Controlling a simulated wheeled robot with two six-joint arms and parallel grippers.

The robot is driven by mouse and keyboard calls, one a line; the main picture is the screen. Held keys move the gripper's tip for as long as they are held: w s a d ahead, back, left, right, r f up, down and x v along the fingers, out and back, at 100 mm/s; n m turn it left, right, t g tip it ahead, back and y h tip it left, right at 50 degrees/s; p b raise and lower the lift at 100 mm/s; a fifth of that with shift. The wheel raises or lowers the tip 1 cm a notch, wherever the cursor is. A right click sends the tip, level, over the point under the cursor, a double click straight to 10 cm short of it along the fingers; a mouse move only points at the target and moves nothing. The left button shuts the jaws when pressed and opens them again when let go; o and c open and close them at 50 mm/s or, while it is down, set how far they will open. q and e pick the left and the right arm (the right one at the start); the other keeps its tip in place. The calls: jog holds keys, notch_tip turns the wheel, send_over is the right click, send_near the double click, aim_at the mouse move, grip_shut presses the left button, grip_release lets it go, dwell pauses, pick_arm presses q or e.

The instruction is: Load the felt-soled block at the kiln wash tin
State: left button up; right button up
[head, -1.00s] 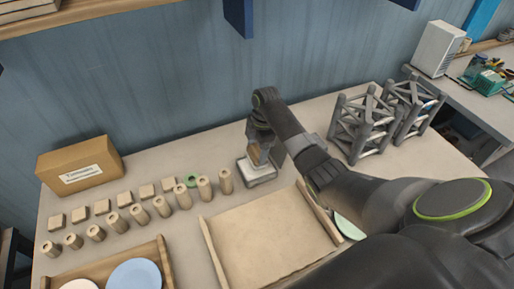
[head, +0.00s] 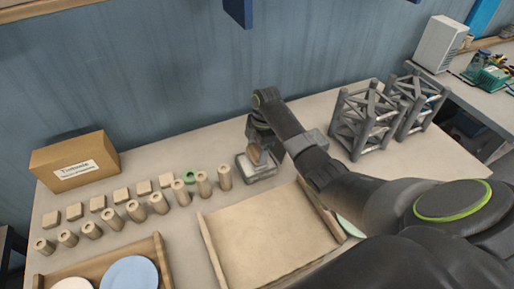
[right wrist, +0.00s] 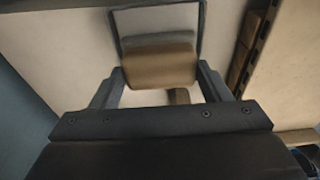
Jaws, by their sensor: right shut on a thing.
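My right gripper (head: 256,150) is shut on a tan wooden block (head: 256,156), which also shows between the fingers in the right wrist view (right wrist: 158,68). The block has a grey layer (right wrist: 158,40) along one side, likely its felt sole. The gripper holds the block over the shallow kiln wash tin (head: 262,178), which has a grey rim and a pale inside. In the right wrist view the tin (right wrist: 202,22) lies just beyond the block. I cannot tell whether the block touches the wash. My left gripper is not in view.
Rows of small tan blocks and cylinders stand left of the tin, with a green ring (head: 189,176) among them. A cardboard box (head: 75,162) stands behind. An empty wooden tray (head: 270,235) lies in front. Grey lattice stands (head: 362,125) are at right. A rack with plates (head: 130,274) is front left.

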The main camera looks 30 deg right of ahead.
aim_at(257, 151)
jog(key=shift+f, duration=0.5)
dwell(0.4)
dwell(0.6)
notch_tip(257, 151, up, 7)
jog(key=p, duration=0.7)
jog(key=shift+r, duration=0.1)
dwell(0.5)
